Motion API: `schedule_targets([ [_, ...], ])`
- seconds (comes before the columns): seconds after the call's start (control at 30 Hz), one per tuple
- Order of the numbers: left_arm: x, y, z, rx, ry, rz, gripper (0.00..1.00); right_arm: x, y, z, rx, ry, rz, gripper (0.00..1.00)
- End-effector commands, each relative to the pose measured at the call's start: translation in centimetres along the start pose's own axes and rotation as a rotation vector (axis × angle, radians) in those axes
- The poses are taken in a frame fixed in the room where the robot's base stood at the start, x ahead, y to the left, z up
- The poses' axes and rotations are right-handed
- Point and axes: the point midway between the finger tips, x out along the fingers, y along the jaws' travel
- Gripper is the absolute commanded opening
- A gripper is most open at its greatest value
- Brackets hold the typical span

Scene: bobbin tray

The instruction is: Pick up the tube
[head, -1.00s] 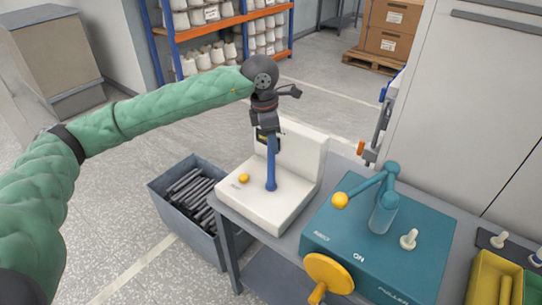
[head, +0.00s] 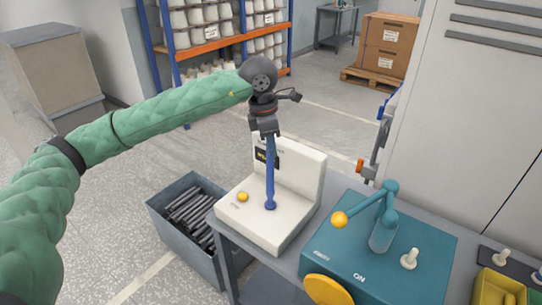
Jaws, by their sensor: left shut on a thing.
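The tube (head: 270,178) is slim, blue and upright, with a wider foot. It stands in front of the back plate of a white device (head: 258,228), its foot at the base surface. Whether the foot touches the base is hard to tell. My left gripper (head: 266,133) points down from above and is shut around the upper part of the tube; its fingertips hide the top end. My right gripper is not in view.
A yellow knob (head: 242,197) sits on the white base left of the tube. A teal machine (head: 432,248) with a jointed arm stands to the right on the grey bench. A grey bin (head: 172,233) of dark rods stands at left. Shelves (head: 170,62) stand behind.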

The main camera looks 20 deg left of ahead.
Motion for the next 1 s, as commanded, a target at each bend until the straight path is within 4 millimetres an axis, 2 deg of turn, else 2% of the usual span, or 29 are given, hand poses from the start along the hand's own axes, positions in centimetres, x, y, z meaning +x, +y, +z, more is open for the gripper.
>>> schedule_targets([
  [0.03,-0.4,-1.3,0.7,0.007,-0.002,-0.001,0.0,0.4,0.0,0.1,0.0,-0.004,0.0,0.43],
  [0.2,-2.4,-4.6,2.5,0.007,-0.001,0.0,0.0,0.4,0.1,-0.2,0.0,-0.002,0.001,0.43],
  [0.5,-5.0,-9.1,4.9,0.004,-0.001,-0.001,0.0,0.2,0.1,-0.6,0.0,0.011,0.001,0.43],
  [0.7,-5.8,-10.4,5.5,0.003,0.0,-0.001,0.0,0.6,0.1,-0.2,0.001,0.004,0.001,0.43],
  [1.0,-5.9,-10.7,5.6,0.002,0.001,-0.001,0.0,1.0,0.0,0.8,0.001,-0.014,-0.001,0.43],
])
